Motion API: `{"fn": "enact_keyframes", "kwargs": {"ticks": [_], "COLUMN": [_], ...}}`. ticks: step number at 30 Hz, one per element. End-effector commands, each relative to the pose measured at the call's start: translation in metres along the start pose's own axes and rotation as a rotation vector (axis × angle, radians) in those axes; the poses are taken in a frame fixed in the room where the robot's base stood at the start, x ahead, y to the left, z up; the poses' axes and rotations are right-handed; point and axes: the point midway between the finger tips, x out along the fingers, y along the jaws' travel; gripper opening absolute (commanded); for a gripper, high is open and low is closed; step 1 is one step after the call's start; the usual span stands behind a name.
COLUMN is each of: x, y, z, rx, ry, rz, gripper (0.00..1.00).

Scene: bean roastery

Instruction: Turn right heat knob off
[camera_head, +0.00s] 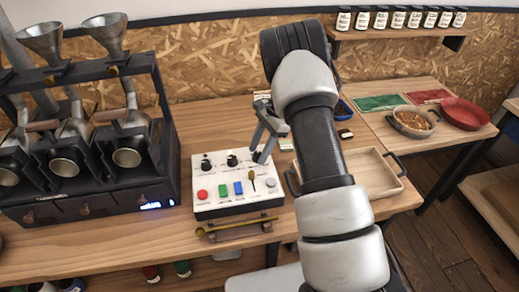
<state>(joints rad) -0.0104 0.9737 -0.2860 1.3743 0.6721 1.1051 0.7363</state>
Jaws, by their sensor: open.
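The white control panel (231,201) lies on the wooden bench, to the right of the black roaster. Its back row holds a left black knob (206,164), a middle black knob (232,160) and a right black knob (257,157). The printed labels are too small to read, and the right knob's exact setting cannot be told. My gripper (261,149) is open and points down over the panel's back right corner. Its fingertips are at the right knob and partly hide it. Whether they touch it cannot be told.
The roaster (90,190) stands left. A wooden tray (372,168) sits right, behind my arm. A brass tool (236,226) lies in front.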

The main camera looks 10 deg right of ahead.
Motion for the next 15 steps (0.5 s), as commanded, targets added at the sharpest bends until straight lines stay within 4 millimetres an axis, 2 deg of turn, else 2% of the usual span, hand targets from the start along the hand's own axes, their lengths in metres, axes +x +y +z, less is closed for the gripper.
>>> {"fn": "enact_keyframes", "kwargs": {"ticks": [2, 9, 15], "x": [-0.0002, -0.0005, -0.0006], "y": [0.0, 0.0, -0.0001], "z": [0.0, -0.0001, -0.0003], "rx": [0.0, 0.0, -0.009], "ry": [0.0, 0.0, 0.0], "rz": [0.0, 0.0, 0.004], "gripper": [0.45, 0.04, 0.04]}}
